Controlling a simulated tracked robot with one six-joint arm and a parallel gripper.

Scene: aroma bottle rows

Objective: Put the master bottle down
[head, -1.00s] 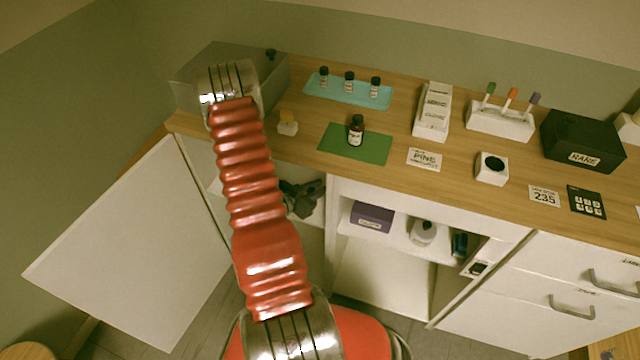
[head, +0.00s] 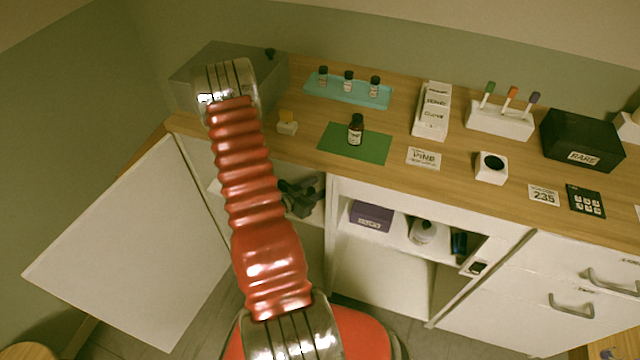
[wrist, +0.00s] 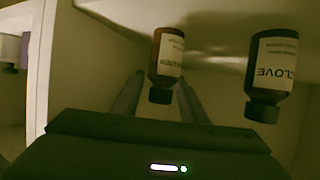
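My gripper (head: 306,192) reaches into the left shelf compartment under the counter, partly hidden by my red arm. In the wrist view its two fingers (wrist: 160,85) stand apart on either side of a brown bottle (wrist: 167,58) with a dark cap and a white label. The bottle appears cap-down in this picture, and small gaps show beside its cap. Its label is too blurred to read, so I cannot tell for sure that it is the master bottle. A second dark bottle labelled CLOVE (wrist: 272,75) stands to its right, apart from the fingers.
A brown bottle (head: 356,131) stands on a green mat (head: 340,150) on the counter. Three small bottles stand on a teal tray (head: 320,94). The compartment wall (wrist: 62,70) is close at left in the wrist view. An open door (head: 130,245) hangs left.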

